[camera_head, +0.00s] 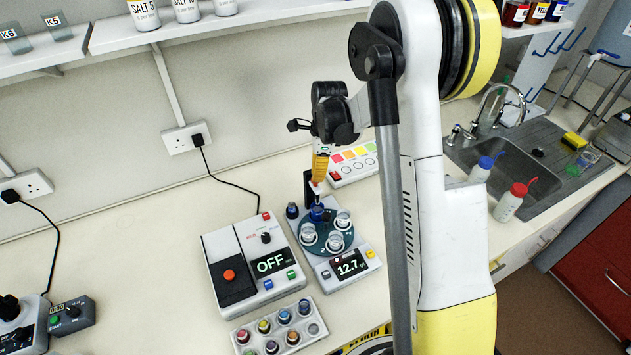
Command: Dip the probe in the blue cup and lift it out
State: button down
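An orange probe (320,166) hangs upright below my dark gripper (326,138). My gripper appears shut on its top, though the fingers are small and partly hidden. The probe's lower end, red and pale, is just above or at the blue cup (318,213). I cannot tell whether the tip is inside it. The blue cup stands at the back of a round teal plate (321,237). Several clear cups, such as one at the right (343,219), share the plate. The plate sits on a white device with a display (348,265) reading about 12.7.
A white box with an OFF display (271,264) stands left of the plate. A tray of coloured caps (265,330) lies in front. A panel with coloured squares (353,160) stands behind. My arm hides part of the bench at right.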

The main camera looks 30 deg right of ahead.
aim_at(318, 185)
notch_tip(318, 185, down, 5)
jog(key=b, duration=0.4)
jog(key=shift+f+b, duration=0.2)
jog(key=shift+b, duration=0.2)
jog(key=shift+r, duration=0.1)
jog(key=shift+d, duration=0.1)
jog(key=d, duration=0.1)
jog(key=s+d+r, duration=0.1)
jog(key=shift+d, duration=0.3)
jog(key=shift+r, duration=0.1)
notch_tip(318, 185, up, 12)
jog(key=d, duration=0.1)
jog(key=shift+s, duration=0.3)
